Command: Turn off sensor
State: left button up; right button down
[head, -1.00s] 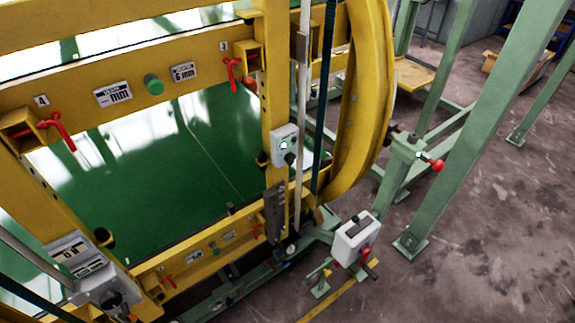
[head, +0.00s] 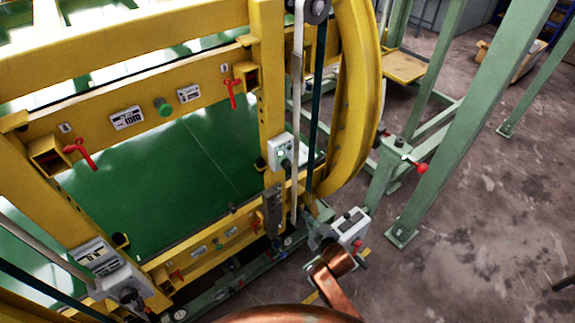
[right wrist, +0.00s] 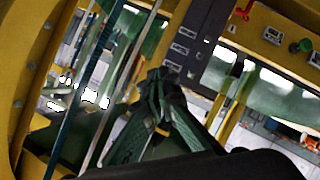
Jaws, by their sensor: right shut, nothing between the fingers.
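A small pale control box (head: 282,151) with a lit green spot and a dark knob is fixed to the yellow upright of the frame. I take it for the sensor, but cannot read any label. My right gripper (head: 317,232) is in the lower middle of the head view, at the end of my copper-coloured arm. It is below and right of the pale box and apart from it. In the right wrist view the gripper (right wrist: 160,82) is shut and empty. My left gripper is not in view.
A curved yellow ring (head: 358,110) and a green post (head: 387,175) with a red knob are to the right. Bare concrete floor lies further right.

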jog(key=a+r+n+t+y+p, duration=0.1)
jog(key=a+r, duration=0.1)
jog(key=r, duration=0.8)
jog(key=s+a+r+n+t+y, duration=0.1)
jog(key=a+r, duration=0.2)
jog(key=r, duration=0.6)
jog(key=shift+a+r+n+p, duration=0.3)
jog(key=shift+r+p, duration=0.05)
jog(key=p, duration=0.3)
send_near(282, 165)
jog(key=w+a, duration=0.1)
jog(key=w, duration=0.1)
jog(key=w+a, duration=0.2)
jog(key=shift+w+a, duration=0.2)
jog(key=shift+w+d+f, duration=0.35)
jog(key=shift+d+f, duration=0.15)
jog(key=shift+f, duration=0.1)
